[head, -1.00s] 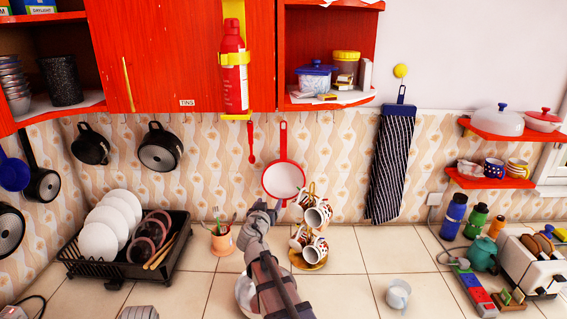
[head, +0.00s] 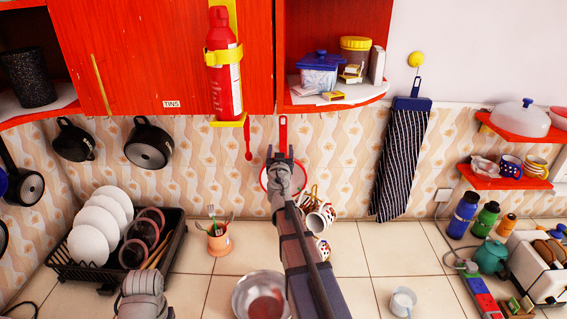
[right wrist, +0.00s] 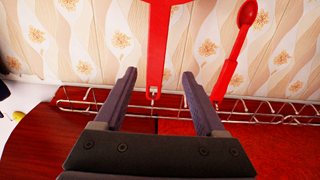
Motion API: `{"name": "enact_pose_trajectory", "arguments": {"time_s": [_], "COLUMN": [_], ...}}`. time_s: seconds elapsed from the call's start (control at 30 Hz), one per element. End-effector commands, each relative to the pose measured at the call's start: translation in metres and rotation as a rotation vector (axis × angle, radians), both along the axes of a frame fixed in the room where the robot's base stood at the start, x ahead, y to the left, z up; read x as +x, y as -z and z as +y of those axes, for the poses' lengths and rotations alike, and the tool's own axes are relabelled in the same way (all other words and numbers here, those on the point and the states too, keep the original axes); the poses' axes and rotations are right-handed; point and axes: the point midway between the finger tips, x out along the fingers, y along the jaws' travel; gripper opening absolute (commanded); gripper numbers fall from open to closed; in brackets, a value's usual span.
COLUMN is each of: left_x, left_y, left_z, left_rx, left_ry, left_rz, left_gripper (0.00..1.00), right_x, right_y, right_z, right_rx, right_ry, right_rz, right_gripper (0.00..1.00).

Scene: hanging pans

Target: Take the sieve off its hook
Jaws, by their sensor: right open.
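The sieve (head: 264,178), round and white with a red rim, hangs against the tiled wall below the red cabinet. My right gripper and forearm hide much of its bowl in the head view. Its red handle (head: 283,132) rises above my right gripper (head: 280,155), which is open and empty. In the right wrist view, the handle (right wrist: 158,45) shows between the open fingers (right wrist: 160,85), its end at a hook on a wire rack (right wrist: 90,98). I cannot tell how far the fingers are from it. Part of my left arm (head: 143,295) shows at the bottom; its jaws are unclear.
A slim red utensil (head: 248,140) hangs just left of the sieve. A red fire extinguisher (head: 223,75) is mounted above it. Patterned cups (head: 320,218) hang on a stand to the right. A metal bowl (head: 262,298) sits on the counter below.

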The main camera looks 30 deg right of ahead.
Motion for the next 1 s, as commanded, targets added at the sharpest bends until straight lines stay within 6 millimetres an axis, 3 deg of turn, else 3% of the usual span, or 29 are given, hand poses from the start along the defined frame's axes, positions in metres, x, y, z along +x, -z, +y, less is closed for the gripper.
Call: {"name": "enact_pose_trajectory", "arguments": {"time_s": [0.27, 0.5, 0.77, 1.0], "left_x": [0.000, 0.000, 0.000, 0.000], "left_y": [0.000, 0.000, 0.001, 0.003], "left_z": [0.000, 0.000, 0.000, 0.000], "left_rx": [0.000, 0.000, 0.000, 0.000], "left_ry": [0.000, 0.000, 0.000, 0.000], "left_rz": [0.000, 0.000, 0.000, 0.000], "left_gripper": [0.50, 0.50, 0.50, 0.50], "right_x": [0.001, 0.022, 0.027, 0.053], "right_y": [0.000, 0.000, 0.001, 0.003], "right_z": [-0.001, -0.014, -0.019, -0.041], "right_rx": [0.000, 0.000, 0.000, 0.000], "right_ry": [0.000, 0.001, 0.001, 0.001], "right_rz": [0.000, 0.000, 0.000, 0.000], "right_gripper": [0.72, 0.72, 0.72, 0.72]}}
